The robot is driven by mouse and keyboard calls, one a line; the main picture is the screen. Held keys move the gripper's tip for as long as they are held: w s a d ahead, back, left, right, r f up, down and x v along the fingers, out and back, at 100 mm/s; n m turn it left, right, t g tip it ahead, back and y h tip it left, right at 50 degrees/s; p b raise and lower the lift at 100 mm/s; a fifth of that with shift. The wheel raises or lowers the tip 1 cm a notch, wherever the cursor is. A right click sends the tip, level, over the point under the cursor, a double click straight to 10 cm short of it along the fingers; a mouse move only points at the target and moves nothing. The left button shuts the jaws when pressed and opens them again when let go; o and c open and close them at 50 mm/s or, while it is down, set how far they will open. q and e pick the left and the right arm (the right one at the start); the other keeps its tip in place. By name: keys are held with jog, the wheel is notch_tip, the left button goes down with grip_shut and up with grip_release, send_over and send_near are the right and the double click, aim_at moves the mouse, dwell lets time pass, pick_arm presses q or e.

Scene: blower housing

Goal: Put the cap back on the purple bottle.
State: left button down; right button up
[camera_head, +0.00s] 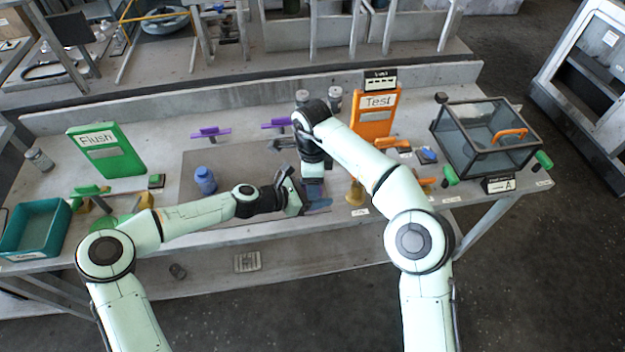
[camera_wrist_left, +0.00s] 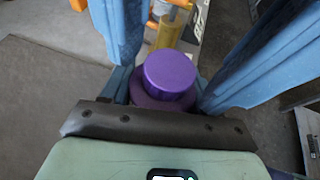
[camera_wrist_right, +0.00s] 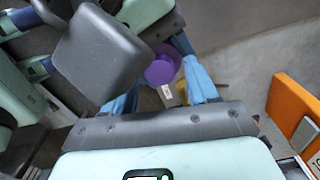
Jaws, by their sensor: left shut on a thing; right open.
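A purple bottle (camera_wrist_left: 147,100) stands between the blue fingers of my left gripper (camera_wrist_left: 170,60), which is shut on it. A brighter purple round cap (camera_wrist_left: 170,72) shows on top of its wider, darker shoulder; whether it is seated fully I cannot tell. In the right wrist view the purple cap (camera_wrist_right: 160,70) lies between the spread fingers of my right gripper (camera_wrist_right: 160,92), which is open. In the head view my left gripper (camera_head: 316,203) and right gripper (camera_head: 313,188) meet at the table's middle and hide the bottle.
A blue bottle (camera_head: 205,180) stands left on the grey mat (camera_head: 200,160). Behind are purple clamp-like pieces (camera_head: 210,132) and an orange Test board (camera_head: 376,112). A green Flush board (camera_head: 105,150) and teal bin (camera_head: 35,228) are left; a glass case (camera_head: 486,135) is right.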

jog(key=shift+r, duration=2.25)
jog(key=shift+c, duration=0.2)
jog(key=r+n, duration=0.2)
jog(key=n, duration=0.1)
jog(key=shift+a, duration=0.1)
jog(key=r+n, duration=0.1)
jog(key=n, duration=0.2)
jog(key=shift+r, duration=0.2)
jog(key=shift+f, duration=4)
